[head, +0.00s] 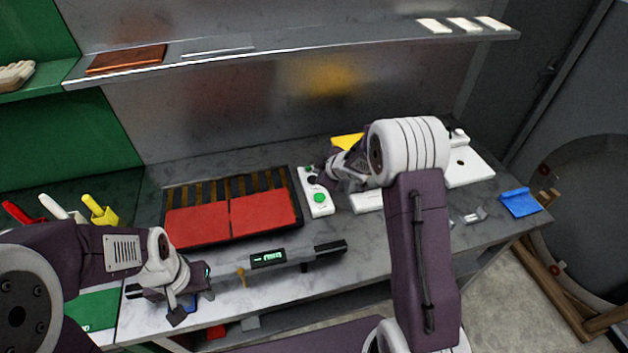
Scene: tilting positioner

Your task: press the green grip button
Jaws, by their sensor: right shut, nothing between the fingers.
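The green button (319,198) sits on the near half of a narrow white control box (322,210) on the bench. A dark round spot shows on the box farther back, close to the gripper tips. My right gripper (320,181) is shut and empty, reaching in from the right, with its tips over or beside the box just behind the green button. I cannot tell whether it touches the box. My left gripper (158,302) is at the bench's front left, by the end of a grey bar with a lit display (268,258); its fingers are unclear.
A black tray (298,190) with two red panels lies left of the control box. White plates and a blue piece (520,202) are at the right. A shelf (300,48) runs above the back. Colored-handled items (100,211) stand at left.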

